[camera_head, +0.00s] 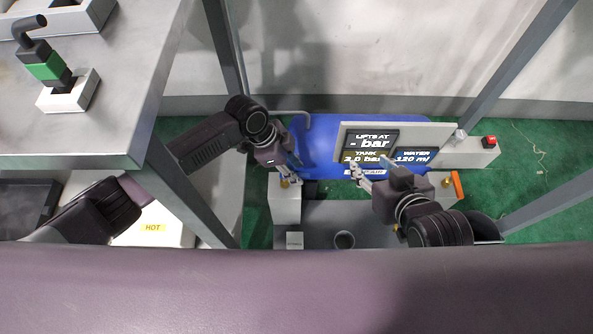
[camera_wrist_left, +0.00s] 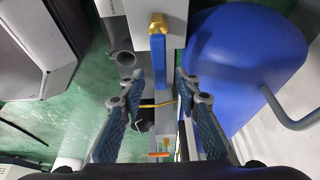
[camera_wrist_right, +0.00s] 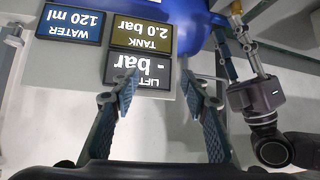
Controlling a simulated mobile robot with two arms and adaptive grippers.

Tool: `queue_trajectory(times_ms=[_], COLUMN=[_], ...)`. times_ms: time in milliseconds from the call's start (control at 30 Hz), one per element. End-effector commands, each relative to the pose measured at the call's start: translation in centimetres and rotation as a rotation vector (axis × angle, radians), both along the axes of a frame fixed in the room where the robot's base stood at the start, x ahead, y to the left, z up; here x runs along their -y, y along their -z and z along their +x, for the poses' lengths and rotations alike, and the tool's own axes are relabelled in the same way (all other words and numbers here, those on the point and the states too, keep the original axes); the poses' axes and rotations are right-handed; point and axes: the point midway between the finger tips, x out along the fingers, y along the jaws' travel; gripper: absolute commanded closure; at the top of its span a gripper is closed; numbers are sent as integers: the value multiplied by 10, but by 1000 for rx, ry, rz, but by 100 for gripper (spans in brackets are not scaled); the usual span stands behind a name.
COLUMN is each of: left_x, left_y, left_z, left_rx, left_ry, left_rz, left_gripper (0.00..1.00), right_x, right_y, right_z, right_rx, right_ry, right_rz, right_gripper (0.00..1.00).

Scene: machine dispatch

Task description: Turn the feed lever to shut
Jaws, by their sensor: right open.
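A blue lever (camera_wrist_left: 159,62) on a brass valve fitting (camera_wrist_left: 157,22) shows in the left wrist view, pointing down the picture toward the gap between my left fingers. My left gripper (camera_wrist_left: 160,90) is open around the line of this lever; contact cannot be told. In the head view my left gripper (camera_head: 291,172) is above the machine's left block and largely hides the lever. An orange handle (camera_head: 457,185) stands at the machine's right side. Neither lever carries a readable feed label. My right gripper (camera_head: 363,173) is open and empty in front of the display panel.
The display panel (camera_head: 393,148) reads "- bar", "2.0 bar" and "120 ml". A blue tank (camera_head: 318,138) lies behind it. A red button (camera_head: 489,142) is at the right. Grey frame posts (camera_head: 535,55) and a metal bench (camera_head: 130,100) flank the machine.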

Motion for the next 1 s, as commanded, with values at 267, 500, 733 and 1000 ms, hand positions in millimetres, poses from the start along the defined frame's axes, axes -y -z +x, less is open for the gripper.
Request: queue_trajectory(times_ms=[267, 500, 733, 1000], left_x=[3, 3, 3, 3], left_y=[7, 7, 7, 7], left_z=[0, 0, 0, 0], left_rx=[0, 0, 0, -1], left_ry=[0, 0, 0, 0], left_rz=[0, 0, 0, 0], left_gripper=[70, 73, 98, 100], right_x=[-4, -4, -4, -4], right_y=[-11, -11, -11, -11], right_z=[11, 11, 11, 11], right_rx=[64, 64, 64, 63], right_ry=[-5, -5, -4, -4], right_rz=[15, 15, 14, 14], right_gripper=[58, 58, 58, 58])
